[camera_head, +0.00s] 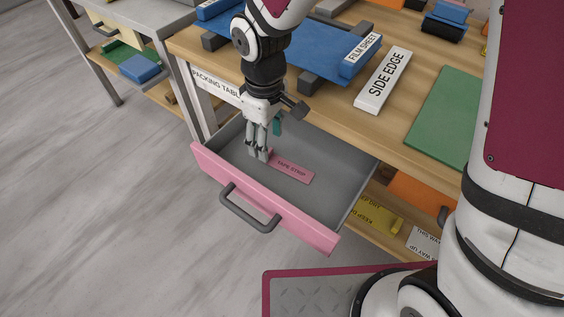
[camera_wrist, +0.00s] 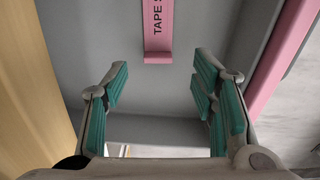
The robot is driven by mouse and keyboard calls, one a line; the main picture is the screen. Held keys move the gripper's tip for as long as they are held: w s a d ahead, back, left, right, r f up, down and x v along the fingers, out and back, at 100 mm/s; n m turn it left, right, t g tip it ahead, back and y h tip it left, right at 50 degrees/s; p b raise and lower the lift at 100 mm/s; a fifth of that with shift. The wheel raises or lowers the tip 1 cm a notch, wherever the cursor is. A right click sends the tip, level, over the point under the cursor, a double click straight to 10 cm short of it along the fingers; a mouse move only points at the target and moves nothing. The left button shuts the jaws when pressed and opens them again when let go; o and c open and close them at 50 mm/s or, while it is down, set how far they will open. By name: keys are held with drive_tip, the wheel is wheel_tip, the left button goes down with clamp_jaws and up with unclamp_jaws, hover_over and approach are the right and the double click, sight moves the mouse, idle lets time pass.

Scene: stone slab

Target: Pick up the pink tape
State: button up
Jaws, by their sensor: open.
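The pink tape strip (camera_head: 296,173), lettered TAPE STRIP, lies flat on the grey floor of the open drawer (camera_head: 225,186), which has a pink front. My gripper (camera_head: 261,156) points down inside the drawer, at the strip's left end in the head view. In the wrist view the strip (camera_wrist: 158,35) runs from the top edge down to its near end, which has a small lip. My gripper (camera_wrist: 161,80) is open there, its teal-padded fingers on either side and lower in the picture than the strip. Nothing is between the fingers. Height above the floor is hard to tell.
The drawer walls enclose my gripper, and the wooden packing table (camera_head: 430,135) overhangs the drawer's back. A blue film sheet (camera_head: 290,47), a white SIDE EDGE block (camera_head: 384,80) and a green mat (camera_head: 447,118) lie on top. The drawer handle (camera_head: 249,209) sticks out in front.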

sight(289, 165)
wheel_tip(289, 165, down, 5)
drive_tip(key=shift+w+b, duration=0.15)
drive_tip(key=shift+b, duration=0.65)
drive_tip(key=c, duration=0.9)
